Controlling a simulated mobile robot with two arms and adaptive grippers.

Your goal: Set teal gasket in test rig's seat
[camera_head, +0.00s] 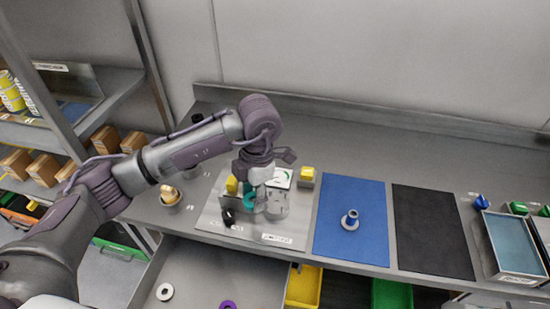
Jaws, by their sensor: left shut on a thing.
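My left gripper (260,197) reaches down over the test rig (227,225), a light plate with small fixtures on the grey bench. The gripper is shut on the teal gasket (248,199), which shows in part beside the fingers, low over the plate. The fingers hide much of the gasket and the rig's seat, so I cannot tell whether the gasket touches the seat. My right gripper is not in view.
An open drawer (200,285) is below.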

